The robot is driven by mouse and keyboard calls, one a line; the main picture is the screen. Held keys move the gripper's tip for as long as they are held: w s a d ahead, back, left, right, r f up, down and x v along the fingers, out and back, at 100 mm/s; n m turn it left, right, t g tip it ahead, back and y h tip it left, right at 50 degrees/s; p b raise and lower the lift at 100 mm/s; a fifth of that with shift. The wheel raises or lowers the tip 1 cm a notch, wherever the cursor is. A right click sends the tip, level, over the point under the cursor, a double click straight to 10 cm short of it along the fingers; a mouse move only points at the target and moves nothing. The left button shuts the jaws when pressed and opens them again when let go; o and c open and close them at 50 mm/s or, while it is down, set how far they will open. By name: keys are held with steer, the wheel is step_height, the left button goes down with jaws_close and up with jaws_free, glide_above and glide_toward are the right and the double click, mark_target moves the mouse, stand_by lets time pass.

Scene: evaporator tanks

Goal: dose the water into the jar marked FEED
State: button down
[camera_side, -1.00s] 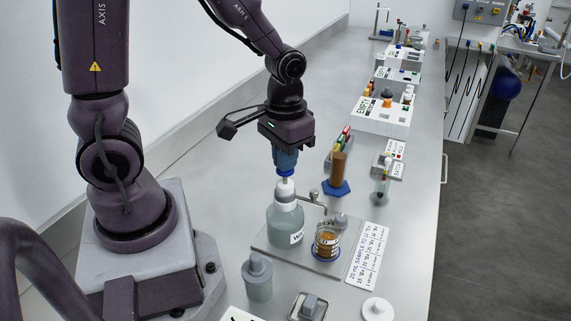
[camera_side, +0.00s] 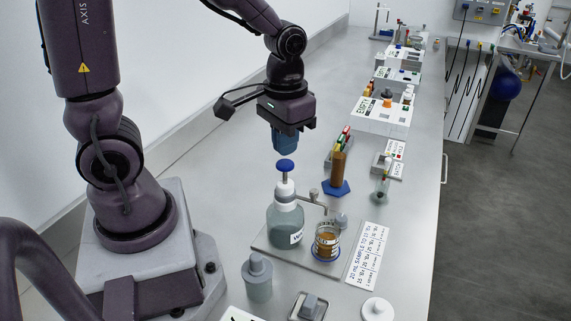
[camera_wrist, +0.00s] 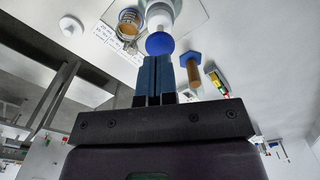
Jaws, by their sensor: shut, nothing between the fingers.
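A bottle of clear liquid (camera_side: 284,226), its label beginning with W, stands on a steel plate (camera_side: 268,247). Its white pump top has a blue knob (camera_side: 285,166), which stands raised. The pump's thin spout reaches right toward a glass jar (camera_side: 327,240) with brown contents, standing on the same plate. I cannot read a FEED mark on the jar. My gripper (camera_side: 286,150) is shut and empty, just above the knob and apart from it. In the wrist view the blue fingers (camera_wrist: 156,82) point at the blue knob (camera_wrist: 160,43), and the jar (camera_wrist: 130,24) shows beside the bottle.
A brown cylinder on a blue hexagonal base (camera_side: 337,187) stands behind the jar. A grey-capped bottle (camera_side: 257,278) stands in front. A written card (camera_side: 368,254) lies to the right, with a white round lid (camera_side: 378,309) nearer. White racks (camera_side: 381,115) stand farther back.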

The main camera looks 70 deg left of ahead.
mark_target(285, 163)
steer(key=shift+f, duration=2.65)
steer(key=shift+r, duration=2.7)
steer(key=shift+r, duration=2.5)
steer(key=shift+s+f, duration=0.2)
steer(key=s+d+r+m+t, duration=0.2)
steer(key=s+r+m+t, duration=0.1)
steer(key=s+r+t, duration=0.2)
steer(key=shift+s+d+r+t, duration=0.35)
steer(key=shift+s+r, duration=0.25)
steer(key=shift+r, duration=0.75)
